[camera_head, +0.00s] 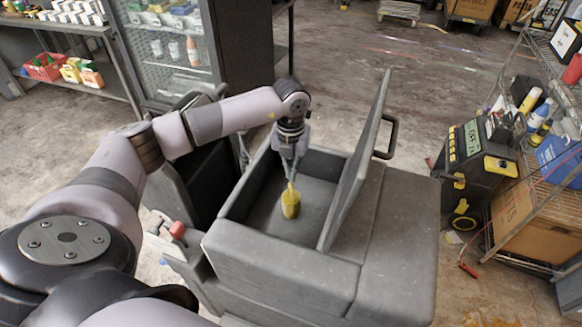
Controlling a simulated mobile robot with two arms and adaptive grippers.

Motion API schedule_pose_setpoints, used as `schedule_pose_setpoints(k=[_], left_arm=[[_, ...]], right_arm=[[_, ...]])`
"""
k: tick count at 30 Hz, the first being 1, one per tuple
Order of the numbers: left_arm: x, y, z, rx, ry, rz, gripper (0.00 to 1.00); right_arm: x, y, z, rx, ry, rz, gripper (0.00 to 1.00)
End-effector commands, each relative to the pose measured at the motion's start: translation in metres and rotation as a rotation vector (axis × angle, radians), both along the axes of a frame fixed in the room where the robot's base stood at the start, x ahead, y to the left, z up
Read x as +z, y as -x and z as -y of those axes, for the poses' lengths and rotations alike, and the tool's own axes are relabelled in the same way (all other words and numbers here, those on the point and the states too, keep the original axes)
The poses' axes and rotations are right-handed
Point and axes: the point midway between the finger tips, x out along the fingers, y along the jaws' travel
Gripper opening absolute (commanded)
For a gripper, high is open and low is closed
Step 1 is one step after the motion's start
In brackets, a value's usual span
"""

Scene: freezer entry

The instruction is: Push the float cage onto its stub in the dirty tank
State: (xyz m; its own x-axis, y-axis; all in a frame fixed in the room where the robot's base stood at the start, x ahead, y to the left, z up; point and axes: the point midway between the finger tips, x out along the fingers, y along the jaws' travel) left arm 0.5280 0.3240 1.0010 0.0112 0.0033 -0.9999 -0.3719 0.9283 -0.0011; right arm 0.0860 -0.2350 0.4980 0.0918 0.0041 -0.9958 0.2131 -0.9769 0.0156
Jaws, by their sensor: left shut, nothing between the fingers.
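The dirty tank (268,246) is a grey open box on a machine in front of me. Its hinged lid (362,155) stands raised on the right side, with a handle on its outer face. The float cage (290,203) is a small yellow cylinder with a thin stem, standing roughly upright inside the tank. My left gripper (291,177) reaches down into the tank, fingers shut, at the top of the cage's stem. I cannot tell whether it touches the stem. The stub is hidden under the cage. My right gripper is out of view.
A shelf with a red basket (44,67) and a glass-door cooler (172,45) stand behind on the left. On the right are a black and yellow machine (476,160) and a wire rack (530,190). The floor behind the tank is mostly clear.

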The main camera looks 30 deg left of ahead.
Motion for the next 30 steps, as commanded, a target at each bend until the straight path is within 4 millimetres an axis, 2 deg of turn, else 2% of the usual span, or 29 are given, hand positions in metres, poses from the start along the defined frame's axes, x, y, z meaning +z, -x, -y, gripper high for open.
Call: schedule_pose_setpoints(k=[1, 3, 9, 30], left_arm=[[-0.011, 0.000, 0.000, -0.001, 0.000, -0.002, 0.00], [-0.020, 0.000, 0.000, -0.001, 0.001, -0.002, 0.00], [-0.039, 0.000, 0.000, -0.001, 0.001, -0.001, 0.00], [-0.046, -0.001, 0.000, -0.002, 0.000, 0.000, 0.00]], right_arm=[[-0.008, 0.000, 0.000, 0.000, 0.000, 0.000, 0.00], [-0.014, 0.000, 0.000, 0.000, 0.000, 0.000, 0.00], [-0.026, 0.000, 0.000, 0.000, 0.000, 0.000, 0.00], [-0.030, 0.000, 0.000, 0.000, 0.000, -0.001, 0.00]])
